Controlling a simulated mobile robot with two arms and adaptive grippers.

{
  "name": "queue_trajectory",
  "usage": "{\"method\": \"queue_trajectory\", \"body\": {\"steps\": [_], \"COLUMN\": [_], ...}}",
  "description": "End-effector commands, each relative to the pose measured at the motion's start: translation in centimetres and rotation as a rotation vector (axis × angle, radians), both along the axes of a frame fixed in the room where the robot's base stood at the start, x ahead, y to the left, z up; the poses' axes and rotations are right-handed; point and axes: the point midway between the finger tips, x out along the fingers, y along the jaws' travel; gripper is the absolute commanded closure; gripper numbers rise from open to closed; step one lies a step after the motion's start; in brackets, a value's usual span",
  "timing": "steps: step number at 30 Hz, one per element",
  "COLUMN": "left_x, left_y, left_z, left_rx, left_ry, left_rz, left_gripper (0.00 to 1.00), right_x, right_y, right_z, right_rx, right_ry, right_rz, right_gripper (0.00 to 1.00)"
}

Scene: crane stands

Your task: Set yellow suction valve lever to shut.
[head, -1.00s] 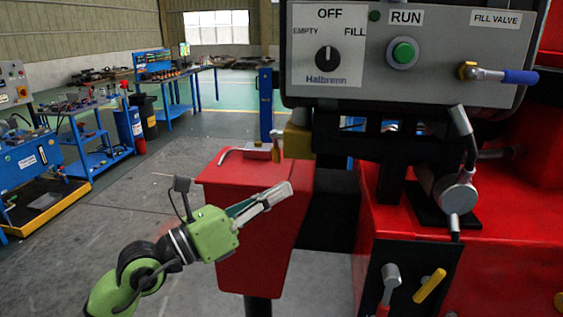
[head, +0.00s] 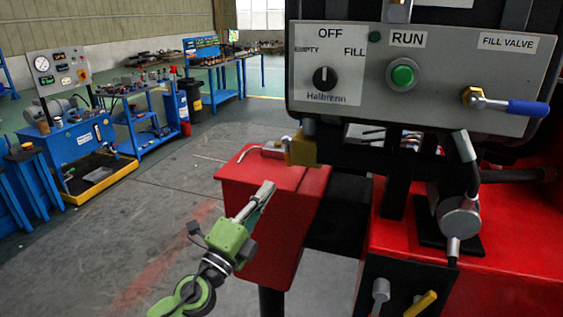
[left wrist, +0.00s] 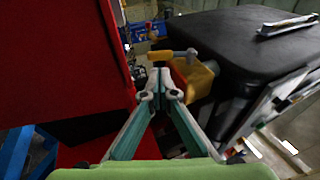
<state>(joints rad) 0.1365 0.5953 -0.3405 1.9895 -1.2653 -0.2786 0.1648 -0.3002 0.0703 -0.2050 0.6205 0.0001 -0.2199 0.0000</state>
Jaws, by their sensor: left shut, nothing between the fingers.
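A brass-yellow valve body (head: 302,148) sits below the control box, beside the red box's top. In the left wrist view this body (left wrist: 192,76) carries a short yellow-orange lever (left wrist: 165,55) that lies roughly crosswise. A second yellow lever (head: 421,304) stands tilted on a black plate at the bottom of the head view. No readable label shows which is the suction lever. My left gripper (head: 267,190) is shut and empty, in front of the red box and below the brass body. In the left wrist view its fingertips (left wrist: 160,84) meet just below the yellow-orange lever. My right gripper is not in view.
The grey control panel (head: 356,113) has a selector knob, a green button and a blue-handled fill valve (head: 510,106). The red box (head: 262,215) stands close behind my left gripper. A grey-ended lever (head: 380,290) is beside the lower yellow one. Open floor lies left.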

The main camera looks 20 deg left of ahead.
Motion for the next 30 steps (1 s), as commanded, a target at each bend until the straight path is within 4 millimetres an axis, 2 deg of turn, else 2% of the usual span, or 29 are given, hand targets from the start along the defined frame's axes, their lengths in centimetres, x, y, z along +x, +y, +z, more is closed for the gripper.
{"method": "queue_trajectory", "body": {"steps": [1,6,12,26,30], "left_x": [1.1,4.0,6.0,6.5,6.5], "left_y": [-0.3,-1.0,-1.6,-1.7,-1.9], "left_z": [1.1,2.0,2.5,2.5,2.3], "left_rx": [-0.001,0.002,0.000,0.001,0.001], "left_ry": [-0.003,-0.002,-0.001,0.000,-0.007], "left_rz": [0.000,0.000,-0.001,-0.001,-0.002], "left_gripper": [1.00,1.00,1.00,1.00,1.00], "right_x": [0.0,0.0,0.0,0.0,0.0], "right_y": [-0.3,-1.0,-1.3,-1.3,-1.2], "right_z": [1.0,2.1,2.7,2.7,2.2], "right_rx": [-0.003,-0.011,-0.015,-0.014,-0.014], "right_ry": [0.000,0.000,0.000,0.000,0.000], "right_rz": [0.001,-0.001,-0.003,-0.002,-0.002], "right_gripper": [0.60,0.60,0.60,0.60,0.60]}}
